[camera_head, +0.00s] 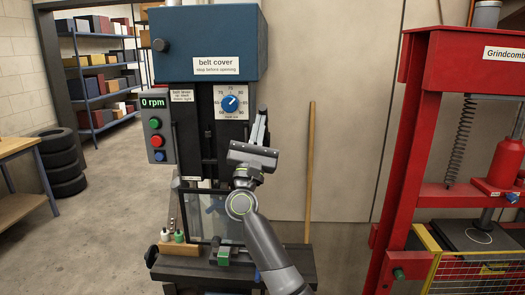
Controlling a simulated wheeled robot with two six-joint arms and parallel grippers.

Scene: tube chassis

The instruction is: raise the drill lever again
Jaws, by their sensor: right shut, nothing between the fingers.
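The drill press (200,100) stands in the middle of the head view, with a blue belt cover (210,45) on top. Its control box (158,135) shows 0 rpm and has green, red and blue buttons. A white panel with a blue dial (230,101) is on its front. My right gripper (262,116) is at the right side of the drill head, below and right of the dial. It points up and is shut and empty. I cannot clearly pick out the drill lever; my right gripper and wrist hide part of that side. My left gripper is not in view.
A small vise (224,256) and small bottles (179,237) are on the drill's table (180,268). A clear guard (213,212) stands above it. A red press frame (412,150) is at the right. A wooden pole (309,165) leans on the wall. Floor (100,215) is free at left.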

